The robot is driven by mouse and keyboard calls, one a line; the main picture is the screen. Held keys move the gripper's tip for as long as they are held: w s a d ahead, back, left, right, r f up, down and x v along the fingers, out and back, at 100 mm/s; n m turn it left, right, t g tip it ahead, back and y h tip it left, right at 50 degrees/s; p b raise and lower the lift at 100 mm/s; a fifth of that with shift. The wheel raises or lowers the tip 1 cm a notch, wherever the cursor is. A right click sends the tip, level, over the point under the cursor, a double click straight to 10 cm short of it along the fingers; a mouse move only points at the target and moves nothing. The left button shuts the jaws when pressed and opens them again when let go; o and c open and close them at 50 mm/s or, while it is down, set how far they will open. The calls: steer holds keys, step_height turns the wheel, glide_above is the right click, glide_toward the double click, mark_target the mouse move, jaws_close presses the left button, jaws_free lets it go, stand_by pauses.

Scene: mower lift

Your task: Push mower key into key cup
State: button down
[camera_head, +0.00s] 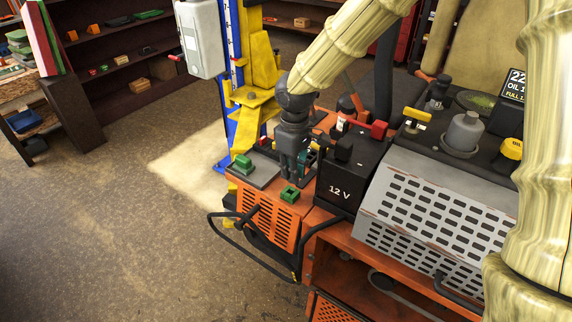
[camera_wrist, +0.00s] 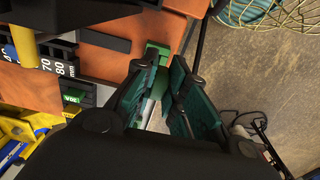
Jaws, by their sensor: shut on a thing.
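My gripper (camera_head: 291,176) points down over the orange deck of the mower, just behind a small green cup (camera_head: 290,194) with a dark opening, which I take as the key cup. In the wrist view, my gripper's (camera_wrist: 164,75) teal-padded fingers close on a pale green piece (camera_wrist: 157,88), which seems to be the mower key; the fingers hide most of it. A darker green part (camera_wrist: 156,50) shows just beyond the fingertips, perhaps the cup. I cannot tell whether key and cup touch.
A green block (camera_head: 244,163) sits on a grey plate to the left. A black 12 V battery (camera_head: 345,180) stands close on the right, beside a perforated grey cover (camera_head: 430,220). A blue and yellow lift post (camera_head: 250,60) rises behind. A black cable loop (camera_head: 225,228) hangs at the front left.

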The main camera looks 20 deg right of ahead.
steer(key=f, duration=0.1)
steer(key=w+f+b, duration=0.1)
steer(key=f+b, duration=0.1)
steer(key=shift+w+f, duration=0.35)
steer(key=shift+f, duration=0.05)
steer(key=shift+s, duration=0.7)
steer(key=shift+w+f, duration=0.15)
steer(key=shift+w, duration=0.25)
steer(key=shift+s+r, duration=0.2)
steer(key=shift+s, duration=0.05)
steer(key=shift+d, duration=0.1)
steer(key=shift+s, duration=0.15)
steer(key=shift+w+p, duration=0.2)
steer(key=shift+p, duration=0.1)
